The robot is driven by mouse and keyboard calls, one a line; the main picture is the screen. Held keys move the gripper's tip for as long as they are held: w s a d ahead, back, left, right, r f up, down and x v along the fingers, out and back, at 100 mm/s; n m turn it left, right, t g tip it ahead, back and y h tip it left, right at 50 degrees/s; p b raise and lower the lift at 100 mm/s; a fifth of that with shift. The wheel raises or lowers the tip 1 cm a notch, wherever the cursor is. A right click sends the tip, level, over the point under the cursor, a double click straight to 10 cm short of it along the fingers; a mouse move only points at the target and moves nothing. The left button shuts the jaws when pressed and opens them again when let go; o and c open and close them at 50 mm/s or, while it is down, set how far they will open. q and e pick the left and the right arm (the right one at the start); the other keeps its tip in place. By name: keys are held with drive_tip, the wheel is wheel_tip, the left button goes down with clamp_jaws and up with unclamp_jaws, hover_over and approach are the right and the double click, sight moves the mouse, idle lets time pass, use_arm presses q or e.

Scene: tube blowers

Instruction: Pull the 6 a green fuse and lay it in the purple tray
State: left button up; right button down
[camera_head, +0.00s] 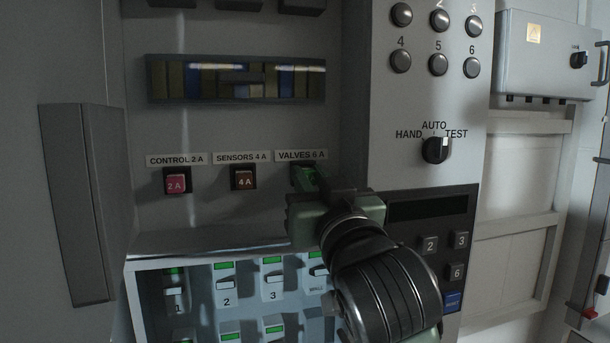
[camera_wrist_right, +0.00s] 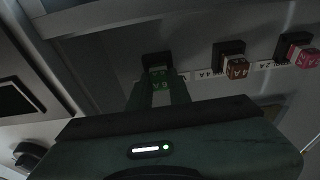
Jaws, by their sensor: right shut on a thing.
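I cannot tell whether the fuse is fully seated. The purple tray and my left gripper are not in view.
The red 2 A fuse (camera_head: 176,183) and brown 4 A fuse (camera_head: 243,180) sit to the left. A breaker box (camera_head: 136,262) with several switches is below. A rotary selector (camera_head: 436,150) and a keypad panel (camera_head: 432,209) are to the right. A grey door (camera_head: 75,205) stands at left.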

drive_tip(key=shift+s, duration=0.1)
drive_tip(key=s+d, duration=0.2)
drive_tip(key=s, duration=0.4)
drive_tip(key=shift+p, duration=0.3)
idle(0.5)
drive_tip(key=shift+w, duration=0.1)
